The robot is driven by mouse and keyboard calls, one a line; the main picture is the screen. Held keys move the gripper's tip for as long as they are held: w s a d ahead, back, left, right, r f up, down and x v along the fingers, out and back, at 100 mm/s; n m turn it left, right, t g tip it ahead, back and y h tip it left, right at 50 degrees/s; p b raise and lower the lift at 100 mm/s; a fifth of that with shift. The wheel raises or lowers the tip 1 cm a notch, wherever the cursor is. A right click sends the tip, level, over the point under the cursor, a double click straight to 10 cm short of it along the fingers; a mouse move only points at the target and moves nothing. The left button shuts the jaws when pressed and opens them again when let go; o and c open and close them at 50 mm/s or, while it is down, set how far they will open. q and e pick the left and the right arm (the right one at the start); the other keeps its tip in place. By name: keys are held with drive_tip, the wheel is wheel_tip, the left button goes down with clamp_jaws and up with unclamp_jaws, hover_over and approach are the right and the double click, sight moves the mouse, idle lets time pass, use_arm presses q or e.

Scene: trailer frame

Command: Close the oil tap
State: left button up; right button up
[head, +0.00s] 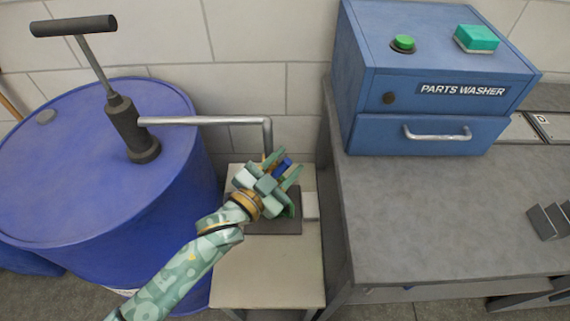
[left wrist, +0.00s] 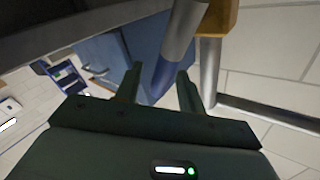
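The oil tap hangs below the downturned end of the metal spout (head: 267,132) beside the blue drum. In the left wrist view its brass body (left wrist: 222,16) shows at the top, with a grey lever (left wrist: 186,28) that ends in a blue grip (left wrist: 161,82). In the head view the blue grip (head: 283,165) shows between the fingers of my left gripper (head: 288,160), which hides most of the tap. The left gripper is open, with one finger on each side of the grip and visible gaps in the left wrist view (left wrist: 160,82). My right gripper is out of view.
The blue drum (head: 80,215) with a hand pump (head: 128,125) stands at left. A low stand (head: 270,283) with a dark tray (head: 285,224) is under the tap. A grey workbench (head: 430,220) with a blue parts washer (head: 425,75) bounds the right side.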

use_arm(q)
drive_tip(key=shift+w, duration=0.1)
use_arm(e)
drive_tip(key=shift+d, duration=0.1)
use_arm(q)
clamp_jaws()
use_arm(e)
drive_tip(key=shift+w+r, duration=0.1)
